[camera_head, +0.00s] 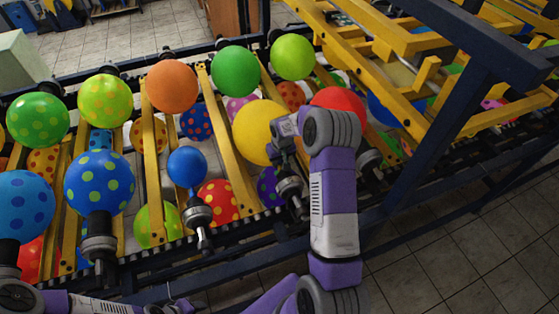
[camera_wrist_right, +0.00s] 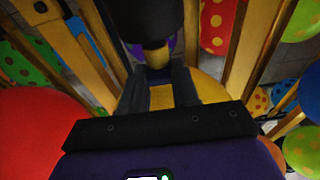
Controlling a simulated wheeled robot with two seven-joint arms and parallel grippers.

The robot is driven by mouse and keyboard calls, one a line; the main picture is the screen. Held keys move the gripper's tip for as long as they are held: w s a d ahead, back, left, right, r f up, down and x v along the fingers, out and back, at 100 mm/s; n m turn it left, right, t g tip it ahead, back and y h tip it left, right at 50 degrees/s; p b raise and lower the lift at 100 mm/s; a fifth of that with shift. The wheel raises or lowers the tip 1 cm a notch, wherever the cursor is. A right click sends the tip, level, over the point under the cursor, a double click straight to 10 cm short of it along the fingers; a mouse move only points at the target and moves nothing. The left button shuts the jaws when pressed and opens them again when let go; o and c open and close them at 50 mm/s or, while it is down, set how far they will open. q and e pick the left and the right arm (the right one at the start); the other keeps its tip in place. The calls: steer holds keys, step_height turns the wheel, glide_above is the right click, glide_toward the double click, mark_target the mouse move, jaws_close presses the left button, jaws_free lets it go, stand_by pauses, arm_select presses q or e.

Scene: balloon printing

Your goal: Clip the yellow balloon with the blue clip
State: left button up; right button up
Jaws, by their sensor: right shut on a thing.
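The yellow balloon (camera_head: 253,132) is a plain, inflated balloon in the front row of the rack, partly behind my right wrist in the head view. My right gripper (camera_head: 281,143) is at its lower right side, by the nozzle. In the right wrist view my right gripper's two dark fingers (camera_wrist_right: 158,88) stand on either side of the yellow neck area, just below a black cylindrical nozzle (camera_wrist_right: 146,22). The gripper is shut on the balloon there; the exact contact is partly hidden. I cannot make out the blue clip. My left gripper is not in view.
Neighbouring balloons crowd the rack: a red one (camera_head: 338,104), a green one (camera_head: 235,71) and a small blue one (camera_head: 187,167). Yellow bars (camera_head: 228,150) run between them. A dark blue frame post (camera_head: 432,135) rises to the right of my right arm. Tiled floor lies at the front right.

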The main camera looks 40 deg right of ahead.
steer(key=o, duration=1)
steer(key=shift+r+p, duration=2.65)
steer(key=shift+r, duration=1.85)
steer(key=shift+f, duration=0.1)
